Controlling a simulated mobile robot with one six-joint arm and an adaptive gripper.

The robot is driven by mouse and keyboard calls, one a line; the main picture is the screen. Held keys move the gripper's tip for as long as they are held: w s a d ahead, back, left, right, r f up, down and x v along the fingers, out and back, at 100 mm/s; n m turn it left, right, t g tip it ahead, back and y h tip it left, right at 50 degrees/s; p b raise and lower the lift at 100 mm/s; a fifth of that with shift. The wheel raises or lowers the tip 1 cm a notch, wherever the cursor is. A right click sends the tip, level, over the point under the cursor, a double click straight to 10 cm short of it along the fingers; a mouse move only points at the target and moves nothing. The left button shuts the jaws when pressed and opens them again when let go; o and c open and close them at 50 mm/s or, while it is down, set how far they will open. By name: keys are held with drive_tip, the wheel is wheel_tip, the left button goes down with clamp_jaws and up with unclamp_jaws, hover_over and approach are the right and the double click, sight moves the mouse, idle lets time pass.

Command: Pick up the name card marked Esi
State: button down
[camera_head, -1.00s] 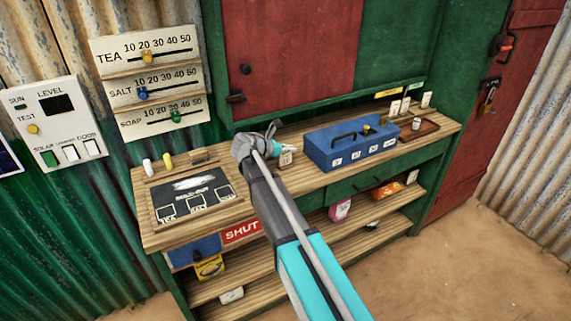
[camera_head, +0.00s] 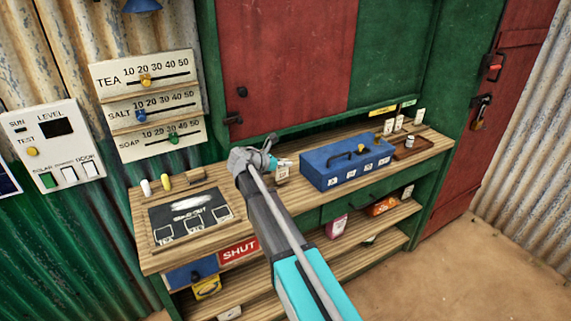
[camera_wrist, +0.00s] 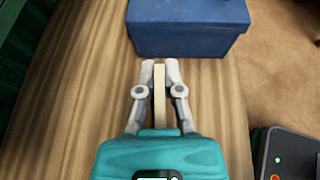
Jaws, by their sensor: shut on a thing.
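A pale upright name card (camera_head: 282,170) is at my gripper (camera_head: 272,161) above the counter, left of the blue box. In the wrist view my gripper (camera_wrist: 160,70) is shut on this thin card (camera_wrist: 159,95), seen edge-on between the two fingers. The writing on the card is too small to read in the head view and turned away in the wrist view. Other pale upright cards (camera_head: 398,123) stand at the counter's right back.
The blue box (camera_head: 330,172) with a handle stands right of my gripper, and its side (camera_wrist: 188,40) is just ahead in the wrist view. A sold-out board (camera_head: 228,192) lies at the left. A brown tray (camera_head: 428,146) sits at the right end.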

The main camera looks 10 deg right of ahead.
drive_tip(key=s+r+p, duration=0.9)
drive_tip(key=s+r, duration=0.1)
drive_tip(key=s, duration=0.4)
drive_tip(key=shift+d+r+p, duration=0.25)
drive_tip(key=shift+d+p, duration=0.05)
drive_tip(key=shift+p, duration=0.05)
